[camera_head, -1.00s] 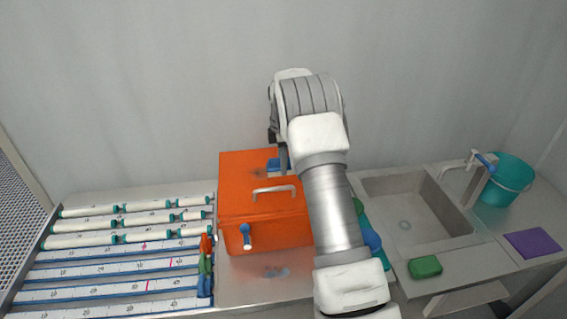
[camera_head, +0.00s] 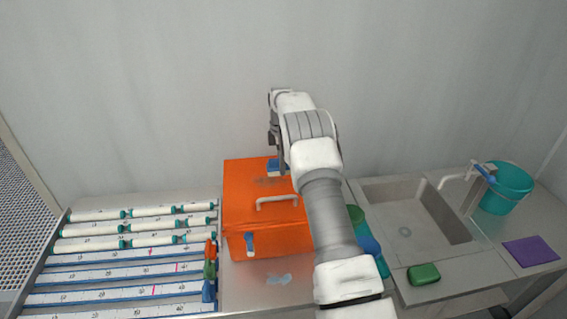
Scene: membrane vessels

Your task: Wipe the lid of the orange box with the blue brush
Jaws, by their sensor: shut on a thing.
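The orange box (camera_head: 240,205) stands on the counter left of my arm, its lid closed. The lid has a pale handle (camera_head: 277,201) and a blue latch (camera_head: 250,244) on the front. A dark smudge (camera_head: 268,182) shows on the lid behind the handle. The blue brush (camera_head: 273,166) is at the back of the lid, under my gripper (camera_head: 274,152), which is shut on it. The brush appears at or just above the lid; contact cannot be told. My arm hides the box's right side and part of the gripper.
White tubes with green ends (camera_head: 150,226) and blue-edged rulers (camera_head: 120,281) lie on the left. Green and blue items (camera_head: 368,243) stand right of the box. Further right are a sink (camera_head: 410,215), green sponge (camera_head: 423,274), purple cloth (camera_head: 531,251) and teal bucket (camera_head: 506,188).

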